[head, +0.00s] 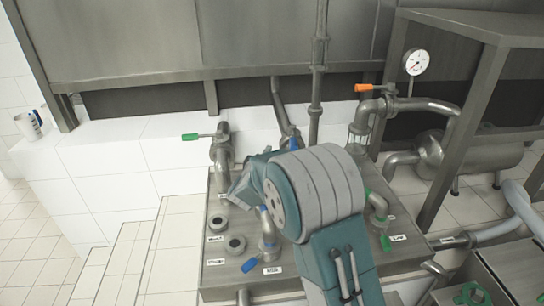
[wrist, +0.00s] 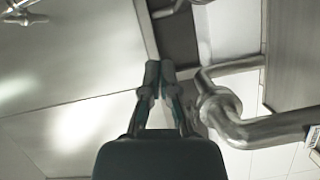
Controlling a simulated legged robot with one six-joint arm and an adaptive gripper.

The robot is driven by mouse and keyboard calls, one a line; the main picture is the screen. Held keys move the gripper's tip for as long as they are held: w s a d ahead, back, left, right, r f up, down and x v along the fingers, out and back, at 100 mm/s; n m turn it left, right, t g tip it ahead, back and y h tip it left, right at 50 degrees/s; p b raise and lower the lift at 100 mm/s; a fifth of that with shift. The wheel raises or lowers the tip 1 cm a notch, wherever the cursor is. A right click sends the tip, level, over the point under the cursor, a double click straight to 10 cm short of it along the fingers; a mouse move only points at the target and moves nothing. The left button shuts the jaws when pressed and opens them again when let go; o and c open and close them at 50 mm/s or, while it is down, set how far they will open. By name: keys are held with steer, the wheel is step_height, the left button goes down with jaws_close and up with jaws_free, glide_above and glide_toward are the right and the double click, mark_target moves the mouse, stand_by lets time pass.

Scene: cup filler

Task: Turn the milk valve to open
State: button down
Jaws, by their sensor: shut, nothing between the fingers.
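Several valves with coloured handles show in the head view, and I cannot tell from the small labels which one is the milk valve. A blue-handled valve (head: 250,264) stands at the front of the metal plate, beside a small label (head: 272,270). A green-handled valve (head: 385,243) is at the plate's right side, partly behind my arm. Another green handle (head: 197,137) sticks out left from a pipe at the back left. My gripper (wrist: 158,75) is shut and empty in the wrist view, with a bent metal pipe (wrist: 225,105) to its right. In the head view my arm hides the gripper's fingers.
An orange-handled valve (head: 364,87) and a round gauge (head: 416,62) are at the back right. Two dark round knobs (head: 217,222) sit on the plate's left. A mug (head: 28,125) stands on the white tiled ledge (head: 120,150). Steel framing stands at the right.

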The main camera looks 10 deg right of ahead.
mark_target(291, 147)
steer(key=w+d+f, duration=0.1)
steer(key=w+d, duration=0.3)
steer(key=d, duration=0.2)
steer(key=shift+a, duration=0.1)
steer(key=shift+s+d, duration=0.15)
steer(key=shift+d, duration=0.4)
steer(key=shift+s+d, duration=0.15)
steer(key=shift+d, duration=0.4)
